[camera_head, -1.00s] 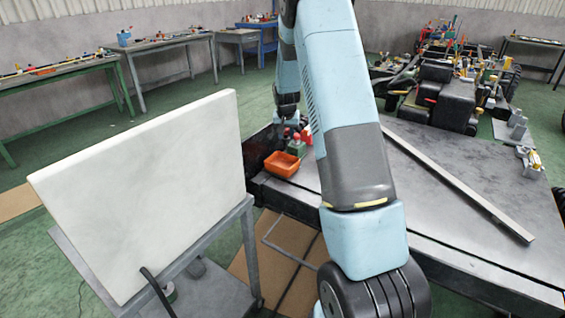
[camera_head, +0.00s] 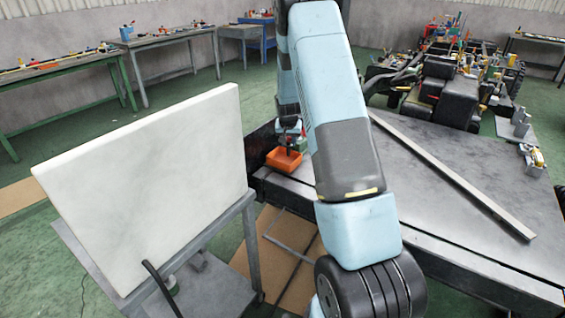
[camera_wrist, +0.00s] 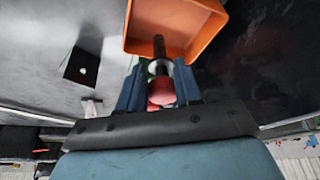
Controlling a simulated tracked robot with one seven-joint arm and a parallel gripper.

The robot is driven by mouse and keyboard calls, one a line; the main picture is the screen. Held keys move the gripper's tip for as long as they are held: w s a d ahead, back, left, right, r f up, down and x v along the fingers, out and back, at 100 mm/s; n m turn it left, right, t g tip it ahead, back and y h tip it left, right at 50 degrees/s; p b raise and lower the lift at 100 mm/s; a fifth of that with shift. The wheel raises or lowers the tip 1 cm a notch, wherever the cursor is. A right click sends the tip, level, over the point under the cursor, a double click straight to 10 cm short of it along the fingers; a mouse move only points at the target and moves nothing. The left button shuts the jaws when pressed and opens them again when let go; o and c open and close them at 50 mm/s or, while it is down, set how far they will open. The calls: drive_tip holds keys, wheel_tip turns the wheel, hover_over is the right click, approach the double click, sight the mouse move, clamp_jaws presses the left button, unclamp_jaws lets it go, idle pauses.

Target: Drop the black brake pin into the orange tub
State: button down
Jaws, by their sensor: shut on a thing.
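The orange tub (camera_head: 273,162) stands on the dark bench near its left corner in the head view. In the wrist view the tub (camera_wrist: 207,33) is at the top, its open side partly in sight. My gripper (camera_wrist: 160,68) is shut on the black brake pin (camera_wrist: 159,46), whose dark shaft points toward the tub and overlaps its opening in the picture. A red rounded part (camera_wrist: 162,92) shows between the fingers; whether it belongs to the pin is unclear. In the head view my gripper (camera_head: 288,143) is over or just behind the tub; the gap is hard to tell.
A long metal bar (camera_head: 455,178) lies across the bench (camera_head: 400,190). A large white panel (camera_head: 145,180) stands on a grey cart in front at the left. A cluttered black machine (camera_head: 440,95) stands behind at the right. The bench middle is mostly bare.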

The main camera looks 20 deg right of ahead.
drive_tip(key=c, duration=0.7)
unclamp_jaws()
drive_tip(key=shift+v, duration=6.8)
